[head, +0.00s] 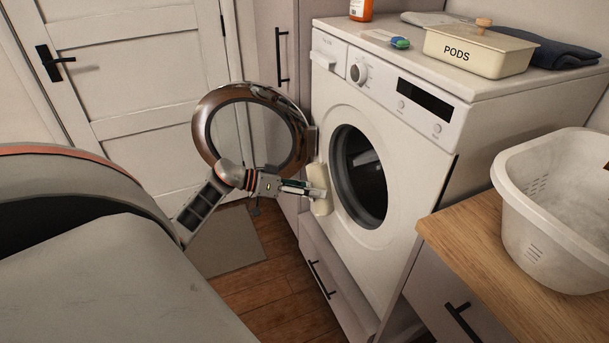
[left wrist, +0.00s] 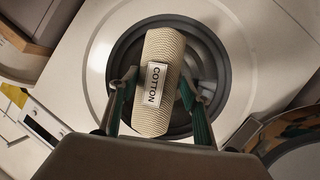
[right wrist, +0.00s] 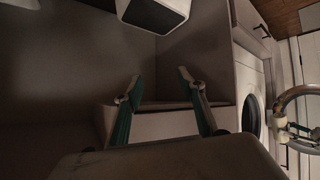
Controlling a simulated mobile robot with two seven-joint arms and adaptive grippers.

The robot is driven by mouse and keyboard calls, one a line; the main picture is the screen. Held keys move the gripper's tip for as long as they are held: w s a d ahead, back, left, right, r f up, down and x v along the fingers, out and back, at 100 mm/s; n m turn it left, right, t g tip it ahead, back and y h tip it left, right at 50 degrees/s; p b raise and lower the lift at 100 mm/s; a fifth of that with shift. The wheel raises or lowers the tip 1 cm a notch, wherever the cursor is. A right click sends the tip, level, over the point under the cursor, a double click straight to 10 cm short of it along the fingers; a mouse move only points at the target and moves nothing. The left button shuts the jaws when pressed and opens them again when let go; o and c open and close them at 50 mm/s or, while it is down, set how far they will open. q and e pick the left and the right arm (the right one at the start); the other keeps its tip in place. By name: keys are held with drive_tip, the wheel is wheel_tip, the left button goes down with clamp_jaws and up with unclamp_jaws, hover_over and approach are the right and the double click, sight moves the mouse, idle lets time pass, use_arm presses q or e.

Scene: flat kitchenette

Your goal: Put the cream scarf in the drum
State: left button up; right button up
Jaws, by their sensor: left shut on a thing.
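The cream scarf (head: 319,189) is a ribbed roll with a COTTON label, seen closely in the left wrist view (left wrist: 165,55). My left gripper (head: 304,189) is shut on it, one finger at each side of the roll. The scarf is held upright just outside the washer's round opening, at its left edge in the head view. The drum (head: 362,178) is open and dark inside; it shows behind the scarf in the left wrist view (left wrist: 205,62). My right gripper (right wrist: 157,88) shows only in the right wrist view, with its fingers apart and nothing between them.
The round washer door (head: 204,122) is swung open to the left, close to my left wrist. A pods box (head: 478,52), a dark folded cloth (head: 555,50) and an orange bottle (head: 361,9) stand on the washer (head: 400,130). A white basket (head: 550,215) sits on the wooden counter (head: 470,250).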

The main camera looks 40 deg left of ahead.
use_arm(q)
drive_tip(key=w+b, duration=0.1)
drive_tip(key=w+d+b, duration=0.1)
drive_tip(key=w, duration=0.1)
drive_tip(key=w+d+f+b, duration=0.1)
drive_tip(key=w, duration=0.1)
drive_tip(key=shift+d, duration=0.1)
drive_tip(key=w+d+f+b, duration=0.2)
drive_tip(key=w+d, duration=0.3)
drive_tip(key=w, duration=0.7)
drive_tip(key=w+d+f+b, duration=0.2)
drive_tip(key=w+d+b, duration=0.3)
drive_tip(key=w, duration=0.7)
drive_tip(key=shift+w+f+b, duration=0.15)
drive_tip(key=shift+w+b, duration=0.1)
drive_tip(key=shift+b, duration=0.05)
use_arm(e)
drive_tip(key=shift+y, duration=0.7)
drive_tip(key=shift+w+a+f, duration=0.15)
drive_tip(key=shift+w+a, duration=0.15)
drive_tip(key=shift+a, duration=0.45)
drive_tip(key=shift+w+a+f, duration=0.2)
drive_tip(key=shift+w+a, duration=0.05)
drive_tip(key=shift+a, duration=0.45)
drive_tip(key=shift+w+a+f, duration=0.15)
drive_tip(key=shift+w+a, duration=0.15)
drive_tip(key=shift+a, duration=0.45)
use_arm(q)
drive_tip(key=o, duration=1.2)
